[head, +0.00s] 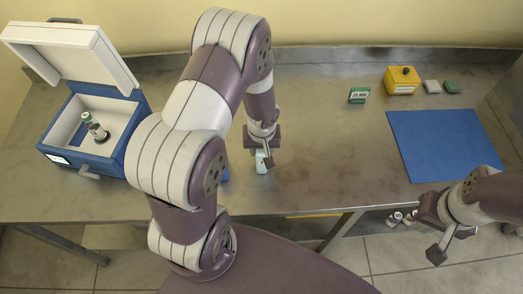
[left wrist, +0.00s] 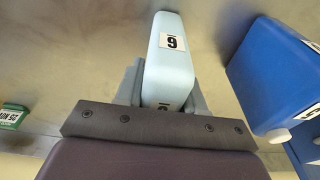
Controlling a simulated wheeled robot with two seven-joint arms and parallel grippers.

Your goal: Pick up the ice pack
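The ice pack (left wrist: 174,65) is a light blue rounded block with a black-on-white number label. It stands between the fingers of my left gripper (left wrist: 165,98) in the left wrist view, and both fingers lie against its sides. In the head view the ice pack (head: 261,162) shows small under my left gripper (head: 264,153), at the middle of the metal table; whether it touches the table is unclear. My right gripper (head: 433,230) is open and empty, off the table's front edge at the lower right.
An open blue-and-white box (head: 118,150) holding vials stands at the left. A blue container (left wrist: 270,75) with a white cap is beside the pack, mostly hidden by my arm in the head view. A green box (head: 358,95), yellow box (head: 401,81) and blue mat (head: 440,145) lie right.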

